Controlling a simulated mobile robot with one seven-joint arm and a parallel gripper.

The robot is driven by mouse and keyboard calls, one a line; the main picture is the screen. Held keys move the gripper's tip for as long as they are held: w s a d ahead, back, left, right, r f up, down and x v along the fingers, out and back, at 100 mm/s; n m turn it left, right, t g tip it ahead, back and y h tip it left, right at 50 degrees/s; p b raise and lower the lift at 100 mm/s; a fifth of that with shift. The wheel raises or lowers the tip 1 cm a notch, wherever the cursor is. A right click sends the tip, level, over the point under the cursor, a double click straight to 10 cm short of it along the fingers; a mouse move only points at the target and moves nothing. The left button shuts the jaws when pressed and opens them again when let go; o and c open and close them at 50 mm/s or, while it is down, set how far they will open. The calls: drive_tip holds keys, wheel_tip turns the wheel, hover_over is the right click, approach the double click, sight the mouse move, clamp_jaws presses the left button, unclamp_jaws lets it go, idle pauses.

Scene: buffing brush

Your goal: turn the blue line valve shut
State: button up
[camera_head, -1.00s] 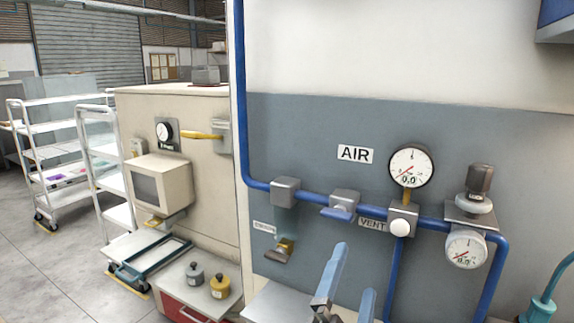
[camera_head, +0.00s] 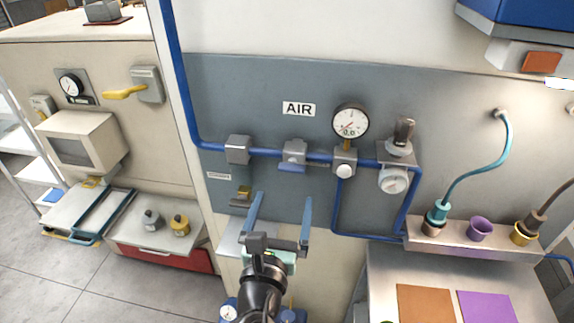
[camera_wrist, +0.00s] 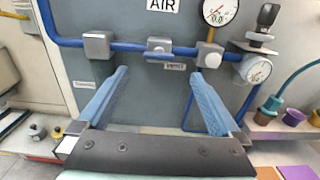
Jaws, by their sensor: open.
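A blue pipe (camera_head: 210,147) runs across the grey wall panel under an AIR sign (camera_head: 299,109). On it sits a grey valve block (camera_head: 294,150) with a short blue lever (camera_head: 292,168) on its lower front, lying roughly along the pipe. The valve block (camera_wrist: 160,44) also shows in the wrist view, ahead of and above the gap between my fingers. My gripper (camera_head: 284,197) is open and empty, its two blue fingers pointing up at the panel below the valve. In the wrist view my gripper (camera_wrist: 158,76) is apart from the lever.
Right of the valve are a pressure gauge (camera_head: 350,121), a vent block (camera_head: 344,162) and a regulator (camera_head: 403,137). Left is another grey block (camera_head: 238,149) with a brass fitting (camera_head: 243,194) below. A shelf with cups (camera_head: 470,244) stands at right. The panel directly before my fingers is clear.

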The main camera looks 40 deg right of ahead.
sight(291, 170)
drive_tip(key=p+x, duration=0.1)
drive_tip(key=x, duration=0.9)
drive_tip(key=shift+w+a, duration=0.1)
drive_tip(key=shift+a, duration=0.05)
drive_tip(key=shift+c, duration=0.3)
drive_tip(key=c, duration=1.3)
drive_tip(key=shift+o, duration=0.2)
